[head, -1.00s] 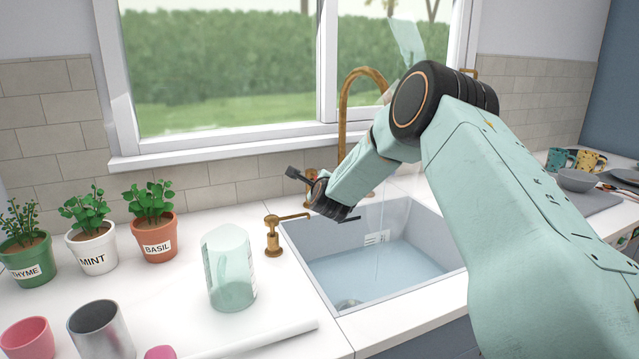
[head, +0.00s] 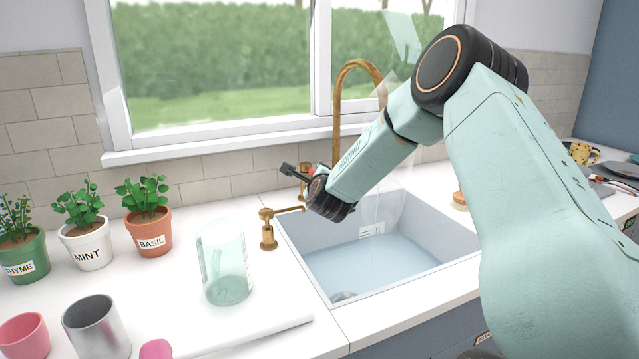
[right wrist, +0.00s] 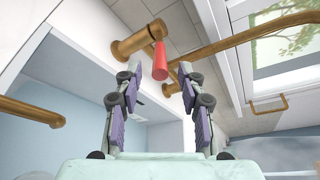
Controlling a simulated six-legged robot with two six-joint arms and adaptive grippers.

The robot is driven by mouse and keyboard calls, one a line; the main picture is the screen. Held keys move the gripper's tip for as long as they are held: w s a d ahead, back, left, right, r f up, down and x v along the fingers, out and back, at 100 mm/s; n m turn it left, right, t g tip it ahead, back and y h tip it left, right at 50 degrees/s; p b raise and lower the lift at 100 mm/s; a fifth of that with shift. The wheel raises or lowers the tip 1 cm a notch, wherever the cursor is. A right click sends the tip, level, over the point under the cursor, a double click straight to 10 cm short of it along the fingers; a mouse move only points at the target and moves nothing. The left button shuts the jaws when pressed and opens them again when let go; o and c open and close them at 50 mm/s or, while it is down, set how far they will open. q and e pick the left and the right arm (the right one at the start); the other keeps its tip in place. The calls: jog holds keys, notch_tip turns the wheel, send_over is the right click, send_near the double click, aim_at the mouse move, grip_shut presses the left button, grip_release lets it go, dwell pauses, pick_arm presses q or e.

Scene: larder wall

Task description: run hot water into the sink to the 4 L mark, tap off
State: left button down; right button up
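The sink (head: 315,240) holds pale blue water (head: 375,268). A small white scale label (head: 371,231) is on its back wall, close above the water, with figures too small to read. The brass tap (head: 338,110) arches behind it; its outlet is hidden by my right arm. A faint, clear streak hangs below it, too faint to tell if water runs. My right gripper (head: 293,172) is at the tap's base. In the right wrist view, its open fingers (right wrist: 160,75) stand on either side of the red tap handle (right wrist: 161,62); contact is unclear. My left gripper is out of view.
A brass soap dispenser (head: 268,230) stands at the sink's left edge. A clear jug (head: 225,265) stands on the counter to its left. Herb pots (head: 148,230) line the wall. A metal cup (head: 95,328) and a pink cup (head: 22,338) stand at front left.

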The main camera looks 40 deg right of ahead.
jog(key=v, duration=0.7)
jog(key=shift+s, duration=0.1)
